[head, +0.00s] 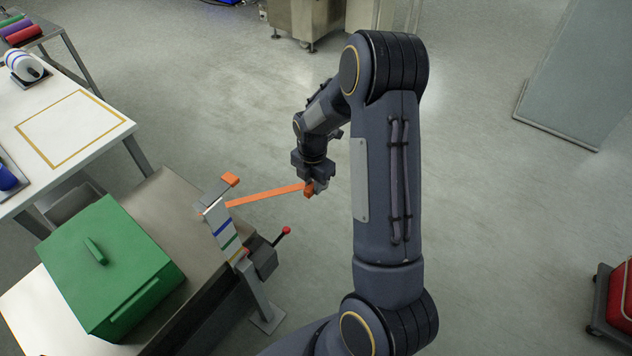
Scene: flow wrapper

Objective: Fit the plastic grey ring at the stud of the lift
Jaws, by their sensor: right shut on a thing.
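My right gripper (314,189) is shut on the orange block at the free end of a long orange bar (265,195). The bar's other end meets a tilted pale plate (219,222) with blue and green bands and an orange block (230,180) at its top. This plate stands at the edge of the metal bench, left of my gripper. I cannot tell which part is the lift or its stud. I cannot make out a plastic grey ring. My left gripper is out of view.
A green box (105,265) sits on the metal bench (158,200). A red-knobbed lever (284,232) sticks out below the banded plate. A white table (110,115) with a yellow-outlined square and a white roll (22,66) is at left. Open floor lies beyond my right arm.

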